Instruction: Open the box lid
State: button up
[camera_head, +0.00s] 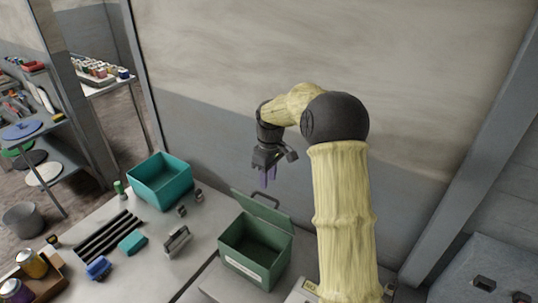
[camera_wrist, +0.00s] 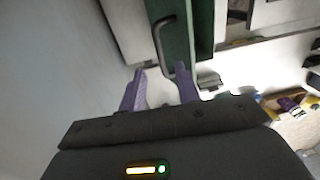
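The green box (camera_head: 239,265) stands on the table with its top open, and its dark inside shows. Its green lid (camera_head: 272,212) is raised at the back edge, tilted up, with a dark handle (camera_head: 263,197) on it. In the wrist view the lid (camera_wrist: 178,45) and its handle (camera_wrist: 158,42) lie just beyond my fingers. My gripper (camera_head: 267,180) hangs above and behind the lid, pointing down. In the wrist view its purple fingers (camera_wrist: 160,75) are spread apart with nothing between them. It appears apart from the handle.
A teal bin (camera_head: 158,185) stands left of the box. Black rods (camera_head: 108,235), a teal block (camera_head: 132,242) and a grey metal item (camera_head: 176,240) lie on the table. A grey wall (camera_head: 220,140) rises close behind the table. A brown crate (camera_head: 45,285) holds jars at the front left.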

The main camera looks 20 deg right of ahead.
notch_tip(320, 180, up, 10)
jog(key=b, duration=0.2)
jog(key=shift+w+d+r, duration=0.2)
jog(key=shift+w+d, duration=0.1)
jog(key=shift+c, duration=0.2)
jog(key=shift+f, duration=0.2)
grip_shut()
notch_tip(320, 180, down, 7)
jog(key=w+d+m+t+h+b, duration=0.1)
jog(key=m+b, duration=0.8)
jog(key=m, duration=0.9)
jog(key=shift+w+d+h+b, duration=0.3)
jog(key=shift+w+d+b, duration=0.1)
jog(key=shift+d, duration=0.45)
